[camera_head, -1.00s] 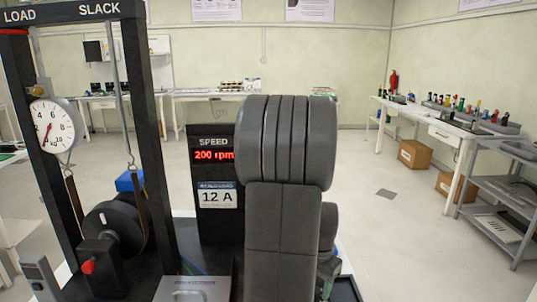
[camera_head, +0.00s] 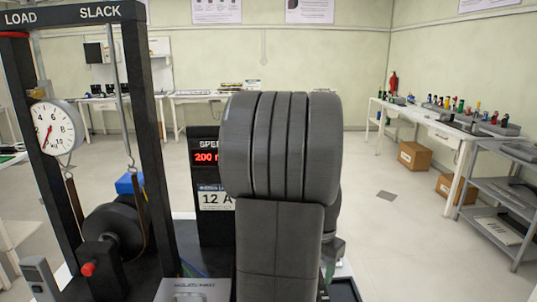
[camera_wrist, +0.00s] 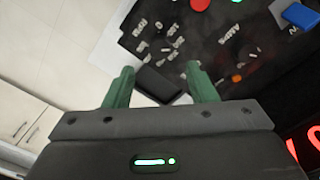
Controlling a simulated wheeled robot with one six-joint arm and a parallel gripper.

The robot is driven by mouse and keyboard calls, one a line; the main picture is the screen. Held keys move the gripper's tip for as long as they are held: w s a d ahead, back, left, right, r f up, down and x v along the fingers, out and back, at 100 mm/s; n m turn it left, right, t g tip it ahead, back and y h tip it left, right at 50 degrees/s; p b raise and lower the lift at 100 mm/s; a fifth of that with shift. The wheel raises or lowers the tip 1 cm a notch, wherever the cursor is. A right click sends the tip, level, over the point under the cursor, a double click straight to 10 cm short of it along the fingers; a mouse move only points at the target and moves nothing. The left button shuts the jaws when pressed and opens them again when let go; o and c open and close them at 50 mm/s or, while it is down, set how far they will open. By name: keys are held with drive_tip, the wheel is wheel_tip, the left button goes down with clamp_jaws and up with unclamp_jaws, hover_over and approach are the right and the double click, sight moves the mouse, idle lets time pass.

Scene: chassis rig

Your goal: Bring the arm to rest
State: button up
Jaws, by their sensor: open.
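My gripper (camera_wrist: 160,68) shows in the wrist view with its two green fingers well apart. No object is pinched between them. My folded grey arm fills the middle of the head view and hides most of the gripper.
The black load frame (camera_head: 137,130) with a dial (camera_head: 58,127) and a dark drum (camera_head: 112,230) stands left of my arm. A red knob (camera_head: 88,269) sticks out below. A bench (camera_head: 440,130) and grey shelf cart (camera_head: 492,190) stand right. Floor between is open.

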wheel_tip(320, 180, down, 7)
drive_tip(key=shift+s+f, duration=0.1)
drive_tip(key=shift+n, duration=0.3)
drive_tip(key=n, duration=0.3)
drive_tip(key=shift+n, duration=0.4)
drive_tip(key=n, duration=0.4)
drive_tip(key=shift+n, duration=0.3)
drive_tip(key=n+p, duration=0.1)
drive_tip(key=n, duration=0.3)
drive_tip(key=shift+n, duration=2.5)
